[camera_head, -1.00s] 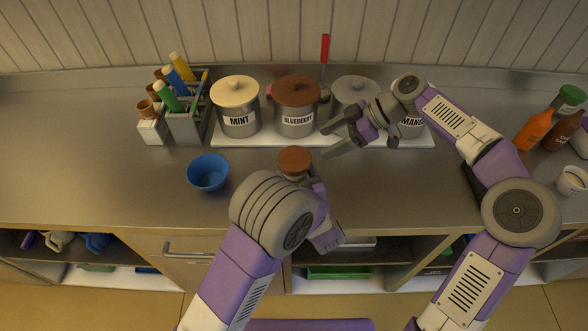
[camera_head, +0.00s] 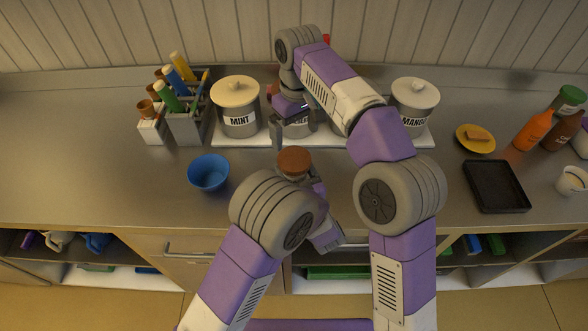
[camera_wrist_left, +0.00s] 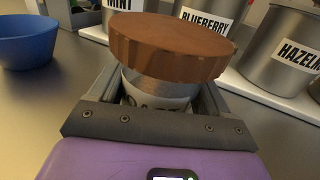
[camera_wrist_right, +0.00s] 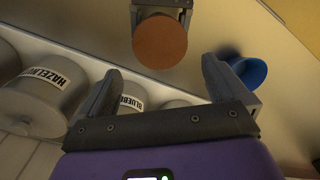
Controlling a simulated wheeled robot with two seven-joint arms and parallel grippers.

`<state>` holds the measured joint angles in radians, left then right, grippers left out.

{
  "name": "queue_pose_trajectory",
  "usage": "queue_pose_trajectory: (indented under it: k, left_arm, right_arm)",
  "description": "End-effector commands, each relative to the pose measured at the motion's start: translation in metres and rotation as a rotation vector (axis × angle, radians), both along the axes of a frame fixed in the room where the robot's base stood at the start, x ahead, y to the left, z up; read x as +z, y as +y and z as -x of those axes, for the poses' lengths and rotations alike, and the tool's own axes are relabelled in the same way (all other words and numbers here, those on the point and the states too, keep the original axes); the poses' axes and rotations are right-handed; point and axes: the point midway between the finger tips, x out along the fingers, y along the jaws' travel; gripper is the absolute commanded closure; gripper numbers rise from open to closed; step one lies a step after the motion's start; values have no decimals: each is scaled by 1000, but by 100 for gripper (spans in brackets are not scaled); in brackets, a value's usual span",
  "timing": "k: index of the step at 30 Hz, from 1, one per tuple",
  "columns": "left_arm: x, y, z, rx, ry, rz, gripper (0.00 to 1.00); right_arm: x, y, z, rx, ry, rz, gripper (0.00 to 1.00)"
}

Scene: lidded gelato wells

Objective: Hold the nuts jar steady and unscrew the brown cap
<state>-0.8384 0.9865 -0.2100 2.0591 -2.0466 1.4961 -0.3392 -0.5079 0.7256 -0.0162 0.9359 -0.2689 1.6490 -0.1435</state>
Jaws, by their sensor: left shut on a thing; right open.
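The nuts jar stands on the counter with its brown cap (camera_head: 294,162) on top. In the left wrist view the ridged brown cap (camera_wrist_left: 172,45) sits over the jar body (camera_wrist_left: 155,88), whose label is mostly hidden. My left gripper (camera_wrist_left: 155,98) is shut on the jar body, below the cap. My right gripper (camera_head: 292,128) is open and empty, behind the jar in the head view and in front of the wells. In the right wrist view the brown cap (camera_wrist_right: 160,41) lies beyond and above the open right fingers (camera_wrist_right: 160,85), apart from them.
The blue bowl (camera_head: 208,172) is left of the jar. Behind stand lidded wells, with MINT (camera_head: 236,105) and MANGO (camera_head: 412,103) visible and others partly hidden by my right arm. A black tray (camera_head: 496,186) and yellow plate (camera_head: 475,139) are at right.

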Motion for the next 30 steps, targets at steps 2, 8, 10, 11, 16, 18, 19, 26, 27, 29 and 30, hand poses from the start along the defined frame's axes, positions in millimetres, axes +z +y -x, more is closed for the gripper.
queue_pose_trajectory:
  k: [2, 8, 10, 11, 16, 18, 19, 26, 27, 29, 30]
  left_arm:
    - [0, 0, 0, 0, 0, 0, 59]
    - [0, 0, 0, 0, 0, 0, 59]
    - [0, 0, 0, 0, 0, 0, 59]
    - [0, 0, 0, 0, 0, 0, 59]
    - [0, 0, 0, 0, 0, 0, 59]
    - [0, 0, 0, 0, 0, 0, 59]
    - [0, 0, 0, 0, 0, 0, 59]
    - [0, 0, 0, 0, 0, 0, 59]
    - [0, 0, 0, 0, 0, 0, 59]
    - [0, 0, 0, 0, 0, 0, 59]
    - [0, 0, 0, 0, 0, 0, 59]
  right_arm:
    - [3, 2, 1, -22, -11, 19, 0]
    - [-8, 2, 1, -35, -13, 29, 0]
    - [-17, 2, 1, -34, -12, 28, 0]
    - [-21, 2, 2, -34, -11, 28, 0]
    - [-47, 2, 2, -33, -10, 27, 0]
    - [-57, 2, 2, -32, -10, 27, 0]
    - [-60, 2, 1, -32, -12, 26, 0]
    - [-81, 2, 1, -32, -14, 25, 0]
    - [-82, 2, 1, -32, -13, 25, 0]
    - [-84, 2, 1, -32, -13, 25, 0]
    - [-85, 2, 1, -32, -13, 25, 0]
